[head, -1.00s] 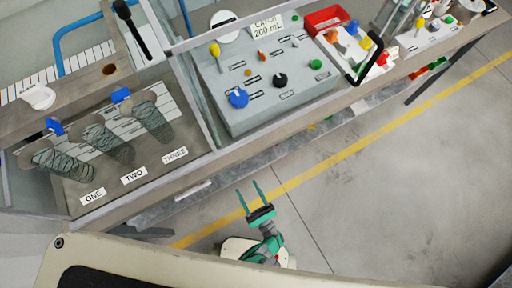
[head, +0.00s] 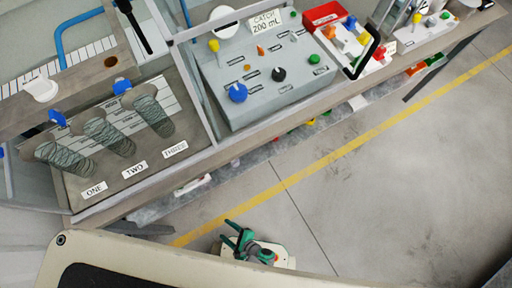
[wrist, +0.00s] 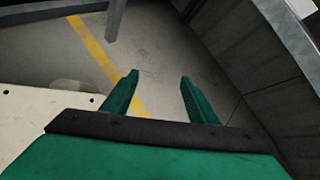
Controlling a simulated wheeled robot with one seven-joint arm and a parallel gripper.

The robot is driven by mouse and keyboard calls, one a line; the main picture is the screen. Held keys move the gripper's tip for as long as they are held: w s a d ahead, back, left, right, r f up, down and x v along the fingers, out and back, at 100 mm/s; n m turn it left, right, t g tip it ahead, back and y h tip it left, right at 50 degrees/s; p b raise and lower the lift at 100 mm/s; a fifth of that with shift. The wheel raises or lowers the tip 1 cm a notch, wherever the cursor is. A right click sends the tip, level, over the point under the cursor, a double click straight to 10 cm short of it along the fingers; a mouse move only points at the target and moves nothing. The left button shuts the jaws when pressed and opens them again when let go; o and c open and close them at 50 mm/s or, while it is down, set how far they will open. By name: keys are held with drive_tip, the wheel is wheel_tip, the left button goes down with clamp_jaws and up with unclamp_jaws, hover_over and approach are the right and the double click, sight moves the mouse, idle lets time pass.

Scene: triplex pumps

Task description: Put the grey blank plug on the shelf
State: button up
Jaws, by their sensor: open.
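I cannot make out the grey blank plug in either view. A grey shelf (head: 155,212) runs low under the front edge of the bench, mostly hidden by the bench top. My gripper (head: 231,231) is over the floor close to my base, apart from the bench. In the wrist view its two green fingers (wrist: 158,78) stand apart with nothing between them, above grey floor and a yellow line.
The bench holds three coiled tubes, a grey control panel (head: 273,82) with knobs, and a red bin (head: 324,14). A white item (head: 192,184) and several small coloured things lie low under the bench edge. The floor (head: 390,180) at right is clear.

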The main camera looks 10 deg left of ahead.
drive_tip(key=s+d+n+g+h, duration=0.1)
drive_tip(key=s+d+n+h, duration=0.3)
drive_tip(key=w+d+r+n+t+h, duration=0.15)
drive_tip(key=d+r+n+h, duration=0.25)
drive_tip(key=d+r, duration=0.45)
drive_tip(key=w+r+n+t, duration=0.3)
drive_tip(key=r, duration=1.1)
drive_tip(key=w+d+r+n+t+h, duration=0.1)
drive_tip(key=w+r+n+t, duration=0.2)
drive_tip(key=r, duration=1.1)
drive_tip(key=w+d+r+n+t+h, duration=0.1)
drive_tip(key=w+r+n+t, duration=0.2)
drive_tip(key=r, duration=1.1)
drive_tip(key=shift+w+n+t, duration=0.4)
drive_tip(key=shift+w+t, duration=0.35)
